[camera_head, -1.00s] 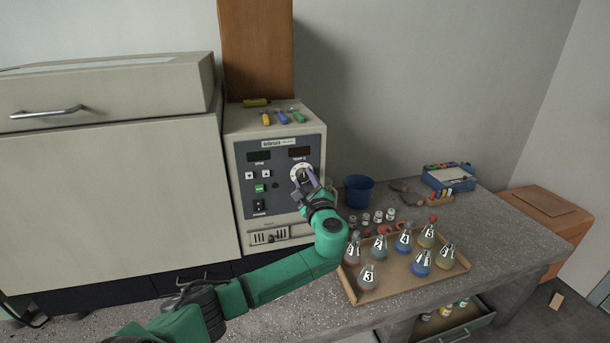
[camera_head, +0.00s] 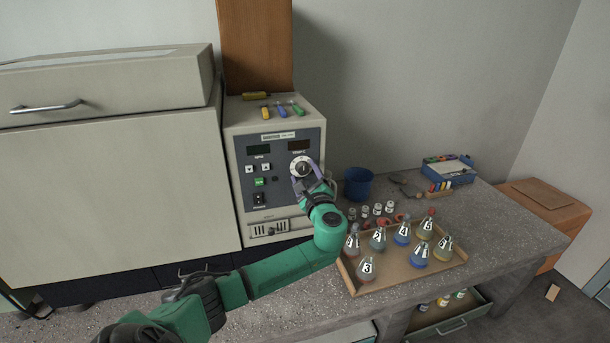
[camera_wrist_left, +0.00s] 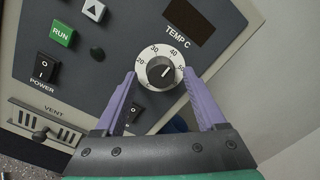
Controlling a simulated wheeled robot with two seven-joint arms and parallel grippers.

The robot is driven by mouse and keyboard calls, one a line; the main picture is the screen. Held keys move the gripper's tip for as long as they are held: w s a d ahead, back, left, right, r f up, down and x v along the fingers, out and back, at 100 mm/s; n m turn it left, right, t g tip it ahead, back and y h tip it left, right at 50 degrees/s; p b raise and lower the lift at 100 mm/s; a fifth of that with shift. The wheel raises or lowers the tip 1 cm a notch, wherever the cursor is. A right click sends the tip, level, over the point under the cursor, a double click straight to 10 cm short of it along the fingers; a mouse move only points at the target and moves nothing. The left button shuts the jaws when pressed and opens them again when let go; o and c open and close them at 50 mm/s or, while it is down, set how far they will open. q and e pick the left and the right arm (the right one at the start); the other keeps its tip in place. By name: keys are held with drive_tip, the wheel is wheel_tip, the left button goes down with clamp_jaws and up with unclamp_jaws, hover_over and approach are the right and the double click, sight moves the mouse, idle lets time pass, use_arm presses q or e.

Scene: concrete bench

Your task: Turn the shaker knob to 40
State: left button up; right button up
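The shaker (camera_head: 240,137) is a beige box with a dark grey front panel. Its round knob (camera_head: 302,167) has a white numbered dial and sits below the TEMP C display. In the left wrist view the knob (camera_wrist_left: 160,72) has a white mark pointing up and right, toward the 40 to 50 side; the exact value is hard to read. My left gripper (camera_head: 308,174) is at the knob. In the left wrist view its two purple fingers (camera_wrist_left: 164,84) are spread apart, one on each side of the dial, with nothing gripped. My right gripper is not in view.
A wooden tray (camera_head: 405,278) of numbered flasks stands right of my left arm. Small vials (camera_head: 377,209) and a blue cup (camera_head: 358,184) are near the shaker's right side. Several coloured tools (camera_head: 282,111) lie on top of it. A large beige unit (camera_head: 115,190) stands left.

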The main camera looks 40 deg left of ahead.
use_arm(q)
drive_tip(key=b+v, duration=0.4)
drive_tip(key=v, duration=1)
drive_tip(key=shift+s+d+b, duration=0.2)
drive_tip(key=shift+b, duration=0.2)
drive_tip(key=shift+f, duration=0.1)
